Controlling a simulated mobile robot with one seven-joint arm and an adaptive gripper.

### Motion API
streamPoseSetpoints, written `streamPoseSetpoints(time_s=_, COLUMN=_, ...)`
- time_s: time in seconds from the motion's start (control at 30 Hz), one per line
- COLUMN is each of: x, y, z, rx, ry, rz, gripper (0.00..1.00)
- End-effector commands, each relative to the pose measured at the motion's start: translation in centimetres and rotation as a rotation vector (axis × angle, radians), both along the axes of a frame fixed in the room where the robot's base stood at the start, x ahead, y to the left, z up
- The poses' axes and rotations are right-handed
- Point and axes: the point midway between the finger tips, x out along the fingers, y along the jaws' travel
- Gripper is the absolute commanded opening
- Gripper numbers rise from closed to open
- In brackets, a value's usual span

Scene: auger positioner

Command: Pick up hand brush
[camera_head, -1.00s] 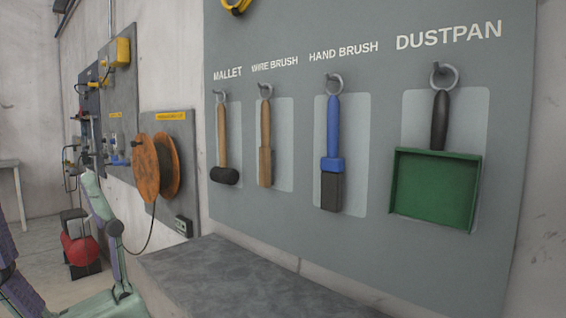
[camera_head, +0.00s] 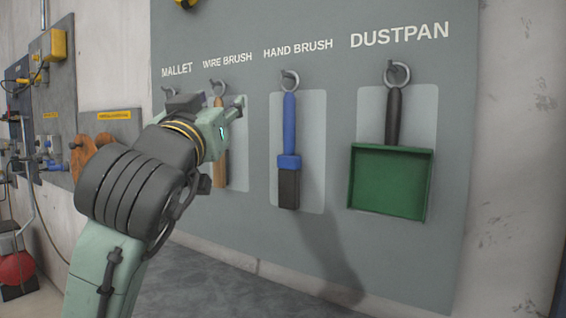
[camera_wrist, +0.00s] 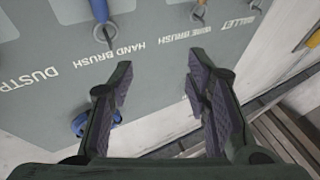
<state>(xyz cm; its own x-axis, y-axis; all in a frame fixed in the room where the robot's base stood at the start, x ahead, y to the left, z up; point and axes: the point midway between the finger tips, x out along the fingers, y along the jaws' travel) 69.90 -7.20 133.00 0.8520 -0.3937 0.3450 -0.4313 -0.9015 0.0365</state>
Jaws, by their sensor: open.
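The hand brush (camera_head: 289,145) hangs from a hook on the grey board in the head view, under the label HAND BRUSH. It has a blue handle and ferrule and dark bristles pointing down. In the wrist view only part of its blue handle (camera_wrist: 98,10) shows at the top edge, near its hook. My gripper (camera_head: 236,108) is to the left of the hand brush in the head view, in front of the wire brush. In the wrist view my gripper (camera_wrist: 160,72) has its two fingers apart with nothing between them. It is not touching the hand brush.
The wire brush (camera_head: 220,168) is partly hidden behind my gripper; the mallet is mostly hidden by my arm. A green dustpan (camera_head: 388,182) hangs right of the hand brush. A grey ledge (camera_head: 235,285) runs below the board (camera_head: 455,130). A blue item (camera_wrist: 82,124) shows in the wrist view.

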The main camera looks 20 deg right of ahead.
Motion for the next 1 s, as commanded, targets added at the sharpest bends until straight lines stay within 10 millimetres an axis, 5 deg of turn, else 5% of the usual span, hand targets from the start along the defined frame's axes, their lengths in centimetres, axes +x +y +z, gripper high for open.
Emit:
streamPoseSetpoints(time_s=0.03, x=0.0, y=-3.4, z=-0.9, rx=0.056, ry=0.077, rz=-0.036, gripper=0.44)
streamPoseSetpoints(time_s=0.1, x=0.1, y=-6.4, z=-2.4, rx=0.115, ry=0.172, rz=-0.062, gripper=0.44)
streamPoseSetpoints(time_s=0.2, x=0.0, y=-8.8, z=-3.9, rx=0.172, ry=0.259, rz=-0.073, gripper=0.44)
streamPoseSetpoints(time_s=1.0, x=7.9, y=-14.9, z=-4.9, rx=0.196, ry=0.298, rz=-0.075, gripper=0.44)
